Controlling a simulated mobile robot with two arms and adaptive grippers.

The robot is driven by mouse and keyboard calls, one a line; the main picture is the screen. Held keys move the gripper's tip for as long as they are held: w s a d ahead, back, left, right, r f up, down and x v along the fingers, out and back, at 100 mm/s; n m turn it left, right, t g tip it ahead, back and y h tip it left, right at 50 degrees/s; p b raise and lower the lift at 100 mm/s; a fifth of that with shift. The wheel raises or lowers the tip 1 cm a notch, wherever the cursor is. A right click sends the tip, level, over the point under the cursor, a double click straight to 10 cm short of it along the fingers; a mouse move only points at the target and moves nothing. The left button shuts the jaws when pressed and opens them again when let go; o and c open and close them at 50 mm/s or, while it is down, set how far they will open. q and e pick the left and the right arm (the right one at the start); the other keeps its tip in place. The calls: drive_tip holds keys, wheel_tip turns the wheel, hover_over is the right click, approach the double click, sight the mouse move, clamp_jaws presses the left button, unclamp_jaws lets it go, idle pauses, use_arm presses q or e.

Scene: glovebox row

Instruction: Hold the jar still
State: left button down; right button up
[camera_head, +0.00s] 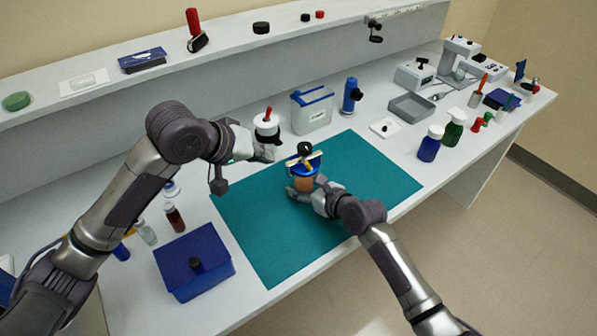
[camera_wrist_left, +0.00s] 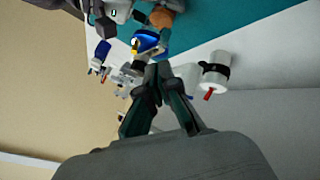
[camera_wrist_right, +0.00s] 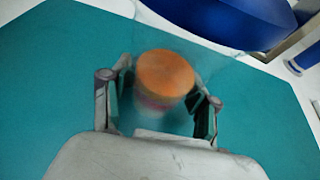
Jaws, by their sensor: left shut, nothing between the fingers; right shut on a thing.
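The jar (camera_head: 304,182) stands on the teal mat (camera_head: 270,238), with orange contents and a blue lid (camera_head: 303,170). A yellowish bar and a black round part show on top of the lid. My right gripper (camera_head: 308,192) is shut on the jar from the near side. My left gripper (camera_head: 268,153) is shut and empty, up and left of the jar, apart from it. In the left wrist view its fingertips (camera_wrist_left: 160,75) are together below the blue lid (camera_wrist_left: 146,42).
A blue box (camera_head: 193,265) stands left of the mat. Behind the mat stand a white container with a black band (camera_head: 266,128), a white bin with a blue lid (camera_head: 312,112) and a blue bottle (camera_head: 350,95). Blue (camera_head: 430,143) and green (camera_head: 454,128) bottles stand right. The mat's right part is clear.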

use_arm(q)
drive_tip(key=s+n+t, duration=0.1)
drive_tip(key=s+n, duration=0.2)
drive_tip(key=n, duration=0.7)
drive_tip(key=s+f+n+t, duration=0.1)
drive_tip(key=s+n, duration=0.2)
drive_tip(key=n, duration=0.7)
drive_tip(key=s+f+n+t+h, duration=0.1)
drive_tip(key=s+n, duration=0.3)
drive_tip(key=n, duration=0.7)
drive_tip(key=shift+f+t, duration=0.25)
drive_tip(key=shift+t, duration=0.15)
drive_tip(key=shift+d, duration=0.1)
